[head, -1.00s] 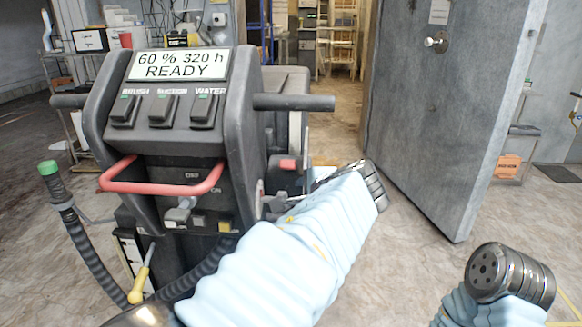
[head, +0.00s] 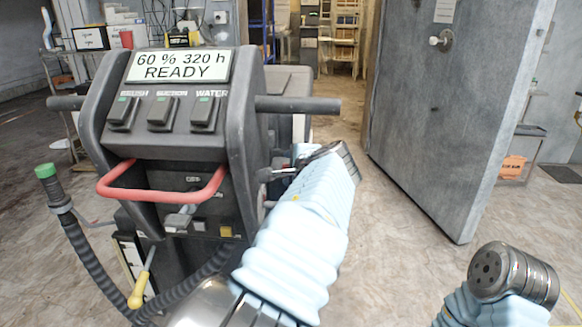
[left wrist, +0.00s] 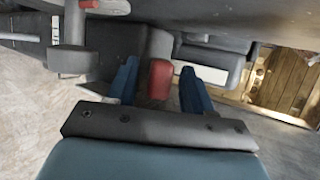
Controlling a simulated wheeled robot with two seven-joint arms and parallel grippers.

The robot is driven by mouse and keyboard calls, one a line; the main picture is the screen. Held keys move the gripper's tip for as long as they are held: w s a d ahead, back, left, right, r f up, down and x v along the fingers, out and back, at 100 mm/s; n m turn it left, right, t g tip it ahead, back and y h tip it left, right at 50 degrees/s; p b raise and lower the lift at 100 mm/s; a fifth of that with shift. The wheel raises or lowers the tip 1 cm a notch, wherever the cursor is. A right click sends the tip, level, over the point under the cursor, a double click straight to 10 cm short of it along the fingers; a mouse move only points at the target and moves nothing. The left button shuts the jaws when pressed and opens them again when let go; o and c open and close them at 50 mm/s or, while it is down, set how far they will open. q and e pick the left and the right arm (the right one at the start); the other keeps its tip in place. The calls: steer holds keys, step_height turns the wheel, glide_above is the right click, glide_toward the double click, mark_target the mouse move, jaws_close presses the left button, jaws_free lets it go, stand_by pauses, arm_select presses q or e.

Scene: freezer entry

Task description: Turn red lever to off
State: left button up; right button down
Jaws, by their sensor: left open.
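A red-tipped lever (left wrist: 160,84) on the side of the grey cleaning machine (head: 165,140) shows in the left wrist view. Its tip appears between the two blue fingers of my left gripper (left wrist: 160,67). The gripper is open, with a gap visible on each side of the red tip. In the head view my left arm hides this lever and most of the gripper. A red U-shaped bar (head: 165,192) crosses the machine's front. Small OFF and ON markings sit below it, near a grey switch (head: 178,219). My right gripper is out of view.
A black hose (head: 82,245) with a green end curves at the machine's left. A grey handle (head: 297,104) sticks out above my left arm. A large grey door (head: 445,120) stands open at the right. The floor between is clear.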

arm_select(q)
steer(key=shift+w+a+f, duration=0.15)
steer(key=shift+w, duration=0.1)
jaws_close()
